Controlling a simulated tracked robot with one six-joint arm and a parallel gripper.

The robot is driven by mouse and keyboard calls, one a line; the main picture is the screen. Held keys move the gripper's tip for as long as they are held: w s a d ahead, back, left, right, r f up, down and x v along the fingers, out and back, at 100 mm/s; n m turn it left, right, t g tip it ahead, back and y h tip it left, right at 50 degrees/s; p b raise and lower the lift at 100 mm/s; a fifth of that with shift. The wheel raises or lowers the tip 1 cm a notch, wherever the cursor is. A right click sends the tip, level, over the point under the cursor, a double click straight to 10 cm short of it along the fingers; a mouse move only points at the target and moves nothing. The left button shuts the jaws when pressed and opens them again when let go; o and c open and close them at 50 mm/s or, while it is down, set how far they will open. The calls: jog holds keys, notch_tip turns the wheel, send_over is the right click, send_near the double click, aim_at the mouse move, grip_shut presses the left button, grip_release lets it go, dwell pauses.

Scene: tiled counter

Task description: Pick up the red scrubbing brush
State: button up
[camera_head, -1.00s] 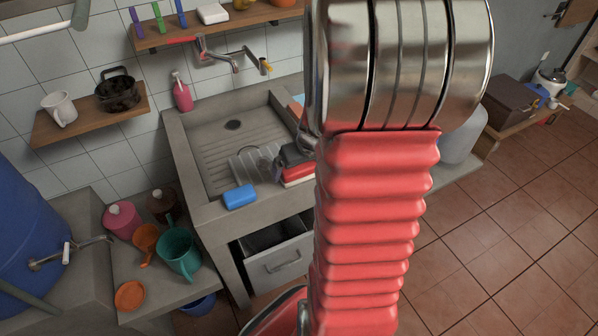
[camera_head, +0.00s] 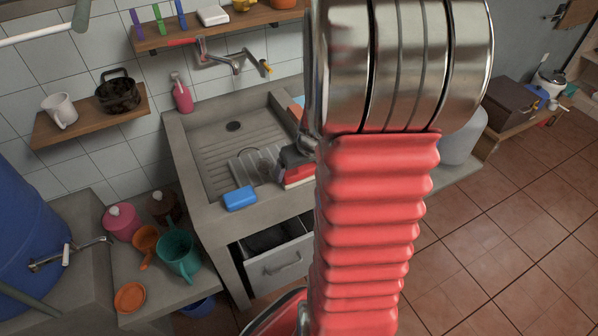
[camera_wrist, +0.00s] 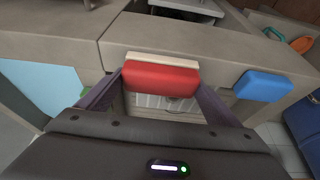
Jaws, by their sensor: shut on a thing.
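The red scrubbing brush (camera_wrist: 160,79) has a red body and a pale cream side. It sits between the two fingers of my gripper (camera_wrist: 157,88) in the wrist view, with a finger at each end. My gripper is shut on it. In the head view the brush (camera_head: 298,175) shows as a small red and white piece at the sink's front right edge, beside the dark gripper (camera_head: 294,160). My arm hides part of both there.
A blue sponge (camera_head: 240,198) lies on the front rim of the grey stone sink (camera_head: 195,213), left of the brush. An open drawer (camera_head: 277,262) is below. A pink bottle (camera_head: 182,95) stands behind the sink.

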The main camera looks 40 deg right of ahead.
aim_at(299, 168)
notch_tip(299, 168, up, 10)
dwell(0.6)
dwell(0.4)
